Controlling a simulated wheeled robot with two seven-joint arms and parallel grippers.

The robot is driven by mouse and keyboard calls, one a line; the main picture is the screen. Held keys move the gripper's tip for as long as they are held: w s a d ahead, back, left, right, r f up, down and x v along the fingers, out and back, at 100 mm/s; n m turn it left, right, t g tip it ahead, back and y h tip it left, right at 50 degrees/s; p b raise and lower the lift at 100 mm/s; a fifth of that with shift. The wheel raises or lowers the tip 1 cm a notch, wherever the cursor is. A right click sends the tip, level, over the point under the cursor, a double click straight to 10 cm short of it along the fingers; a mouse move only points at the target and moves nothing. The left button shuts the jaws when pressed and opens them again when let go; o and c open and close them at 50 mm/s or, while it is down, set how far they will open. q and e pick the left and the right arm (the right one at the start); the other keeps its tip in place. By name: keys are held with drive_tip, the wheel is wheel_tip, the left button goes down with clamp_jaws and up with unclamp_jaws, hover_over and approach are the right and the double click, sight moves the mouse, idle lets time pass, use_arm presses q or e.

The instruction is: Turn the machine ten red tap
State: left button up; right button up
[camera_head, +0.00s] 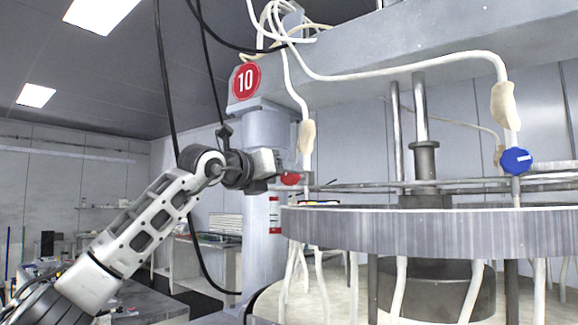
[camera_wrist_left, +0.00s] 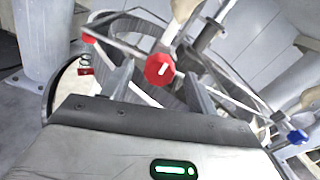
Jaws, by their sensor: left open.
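The machine carries a round red sign (camera_head: 246,81) with the number 10. The red tap (camera_head: 290,179) sits on the machine's rail beside the column, partly hidden by the gripper. In the left wrist view it is a red knob (camera_wrist_left: 159,70) with a white mark. My left gripper (camera_head: 283,171) is open at the red tap. In the wrist view its two fingers stand on either side of the knob, with the knob between or just beyond their tips; contact cannot be told. My right gripper is not in view.
A blue tap (camera_head: 517,161) hangs further right on the same machine. A large round platen (camera_head: 430,228) lies below the rail. White hoses (camera_head: 400,70) hang from the overhead beam. Another red part (camera_wrist_left: 88,38) shows at upper left in the wrist view.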

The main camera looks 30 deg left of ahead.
sight(286, 174)
use_arm(q)
drive_tip(key=w+p, duration=0.1)
drive_tip(key=w, duration=0.2)
drive_tip(key=shift+w+d, duration=0.1)
drive_tip(key=shift+w, duration=0.2)
drive_tip(key=c, duration=1)
